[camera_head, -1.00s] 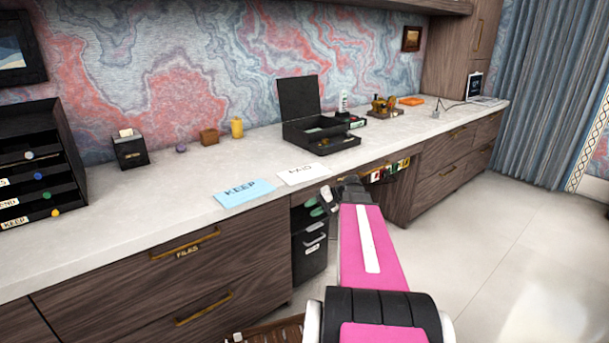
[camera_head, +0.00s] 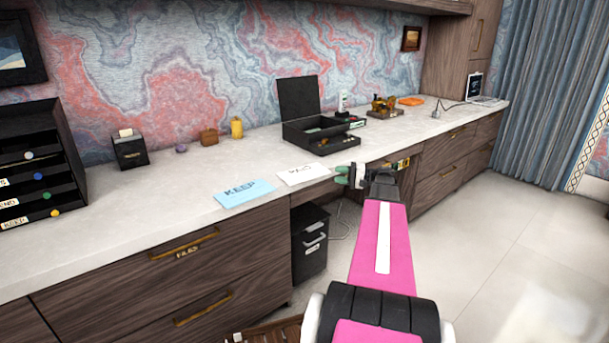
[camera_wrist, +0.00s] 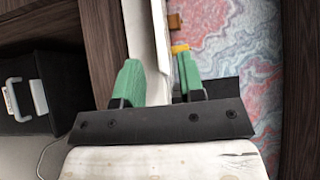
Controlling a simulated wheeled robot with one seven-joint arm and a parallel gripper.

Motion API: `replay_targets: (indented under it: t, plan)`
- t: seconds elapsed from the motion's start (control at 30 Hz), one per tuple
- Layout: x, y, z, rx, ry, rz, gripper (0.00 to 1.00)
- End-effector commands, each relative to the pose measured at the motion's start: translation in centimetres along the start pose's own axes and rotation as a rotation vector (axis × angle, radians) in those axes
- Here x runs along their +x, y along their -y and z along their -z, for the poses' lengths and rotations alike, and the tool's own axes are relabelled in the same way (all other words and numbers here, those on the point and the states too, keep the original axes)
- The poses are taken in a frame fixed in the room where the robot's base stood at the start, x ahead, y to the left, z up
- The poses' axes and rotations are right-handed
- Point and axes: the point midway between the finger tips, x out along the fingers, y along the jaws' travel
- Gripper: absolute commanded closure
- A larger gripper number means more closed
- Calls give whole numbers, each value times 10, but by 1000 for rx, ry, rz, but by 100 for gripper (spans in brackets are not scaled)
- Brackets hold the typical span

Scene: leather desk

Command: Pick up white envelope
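A white envelope (camera_head: 303,174) with dark lettering lies flat near the front edge of the desk, just right of a light blue envelope (camera_head: 245,193) marked KEEP. My gripper (camera_head: 349,175) has green fingers and is at the desk's front edge, a short way right of the white envelope and apart from it. In the wrist view my gripper (camera_wrist: 157,62) has its fingers spread, with the pale desk edge (camera_wrist: 140,35) seen between them.
A black open box (camera_head: 315,132) stands behind the envelopes. A black bin (camera_head: 310,245) is under the desk, also in the wrist view (camera_wrist: 45,95). A black tray rack (camera_head: 38,165) is at the left. The worktop left of the blue envelope is clear.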

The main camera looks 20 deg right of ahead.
Motion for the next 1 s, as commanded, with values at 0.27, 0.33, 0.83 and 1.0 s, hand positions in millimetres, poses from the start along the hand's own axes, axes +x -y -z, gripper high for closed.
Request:
replay_targets:
  t: [0.27, 0.33, 0.83, 1.0]
  plan:
    - [21, -1, -2, 0, 1, 0, 64]
    - [30, -2, -2, 0, 1, 0, 64]
    - [59, -2, -2, 0, -1, 0, 77]
    - [59, -2, -2, 0, -1, -1, 100]
